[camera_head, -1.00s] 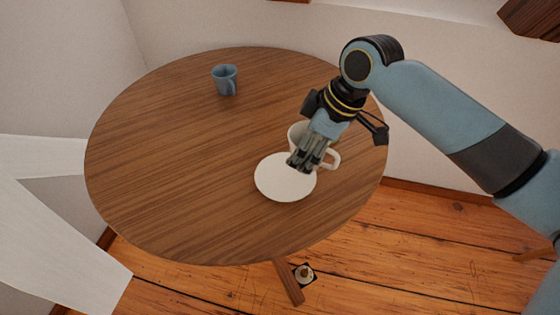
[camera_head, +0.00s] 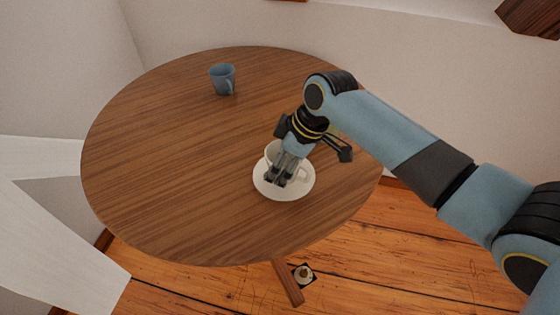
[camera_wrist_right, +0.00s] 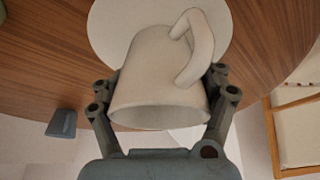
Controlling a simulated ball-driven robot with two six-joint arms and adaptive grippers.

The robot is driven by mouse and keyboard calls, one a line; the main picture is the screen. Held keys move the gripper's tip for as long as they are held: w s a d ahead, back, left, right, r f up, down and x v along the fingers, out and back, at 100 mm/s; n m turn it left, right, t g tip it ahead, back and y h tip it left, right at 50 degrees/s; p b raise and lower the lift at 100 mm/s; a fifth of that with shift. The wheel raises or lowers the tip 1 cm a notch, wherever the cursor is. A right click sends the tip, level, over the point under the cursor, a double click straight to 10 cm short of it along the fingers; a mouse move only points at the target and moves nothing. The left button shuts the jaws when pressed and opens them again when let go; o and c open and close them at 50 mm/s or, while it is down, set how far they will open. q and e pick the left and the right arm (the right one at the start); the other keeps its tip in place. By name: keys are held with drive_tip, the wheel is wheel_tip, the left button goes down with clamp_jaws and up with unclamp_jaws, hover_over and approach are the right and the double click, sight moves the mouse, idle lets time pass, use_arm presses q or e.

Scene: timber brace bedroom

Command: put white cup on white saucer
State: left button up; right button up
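The white cup (camera_wrist_right: 158,80) is between the two fingers of my right gripper, which also shows in the head view (camera_head: 284,172). In the right wrist view the fingers press against both sides of the cup, and its handle points up and to the right. The white saucer (camera_head: 299,188) lies on the round wooden table, and the cup is over it in the head view. I cannot tell whether the cup touches the saucer, as my gripper hides part of both. My left gripper is not in view.
A blue-grey mug (camera_head: 222,79) stands at the back of the round wooden table (camera_head: 160,170); it also shows in the right wrist view (camera_wrist_right: 62,124). The left half of the table is otherwise clear. White walls stand close behind the table.

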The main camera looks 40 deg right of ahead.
drive_tip(key=o, duration=0.6)
drive_tip(key=p+v, duration=0.1)
drive_tip(key=v, duration=1.1)
drive_tip(key=shift+r+p, duration=0.15)
drive_tip(key=shift+p, duration=0.2)
